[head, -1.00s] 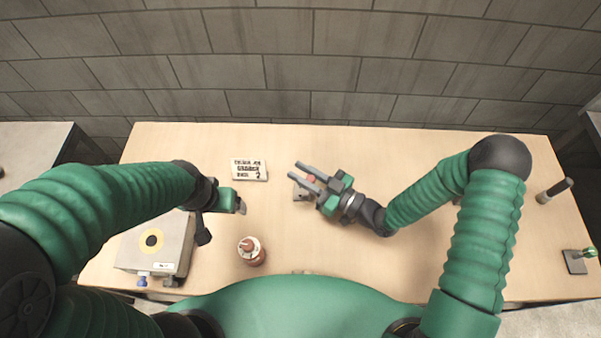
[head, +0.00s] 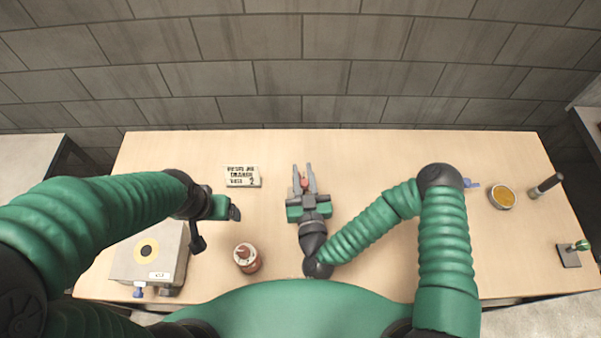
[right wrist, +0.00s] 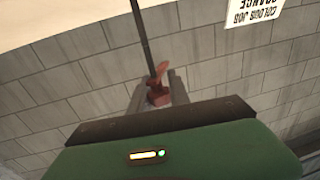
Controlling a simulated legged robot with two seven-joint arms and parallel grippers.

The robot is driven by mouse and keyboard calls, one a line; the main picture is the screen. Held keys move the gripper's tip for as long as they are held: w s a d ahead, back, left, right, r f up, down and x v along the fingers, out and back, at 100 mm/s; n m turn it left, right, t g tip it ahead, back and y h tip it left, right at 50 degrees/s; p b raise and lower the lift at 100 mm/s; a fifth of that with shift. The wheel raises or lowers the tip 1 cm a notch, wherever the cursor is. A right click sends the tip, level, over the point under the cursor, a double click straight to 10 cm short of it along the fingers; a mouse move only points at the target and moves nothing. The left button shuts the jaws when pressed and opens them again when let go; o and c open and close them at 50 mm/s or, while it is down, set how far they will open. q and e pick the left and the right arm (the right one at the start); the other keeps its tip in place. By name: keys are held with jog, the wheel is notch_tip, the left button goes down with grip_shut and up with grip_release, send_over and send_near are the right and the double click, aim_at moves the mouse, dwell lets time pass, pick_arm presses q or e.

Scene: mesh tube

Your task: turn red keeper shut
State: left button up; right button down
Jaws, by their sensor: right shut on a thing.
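The red keeper (head: 304,182) shows as a small red piece between the two long grey fingers of my right gripper (head: 303,172). In the right wrist view the red keeper (right wrist: 158,88) sits between the fingertips, beside a thin dark rod (right wrist: 142,35). My right gripper is shut on it and points straight away from me over the middle of the table. The keeper's mount is hidden under the gripper. My left gripper (head: 233,211) is at the left, above the table between the box and the sign; its jaw gap is too small to read.
A grey box (head: 172,262) with a yellow disc stands at the left. A printed sign (head: 242,177) lies behind. At the right are a yellow-filled dish (head: 502,197), a dark-handled tool (head: 546,186) and a green-knobbed stand (head: 569,254).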

jog(key=shift+w+d+r+m+h, duration=0.1)
jog(key=shift+d+m+h, duration=0.15)
jog(key=shift+m+h, duration=0.8)
jog(key=shift+r+h, duration=0.1)
jog(key=shift+h, duration=0.35)
jog(key=c, duration=1.5)
grip_release()
jog(key=o, duration=0.3)
jog(key=shift+w, duration=0.15)
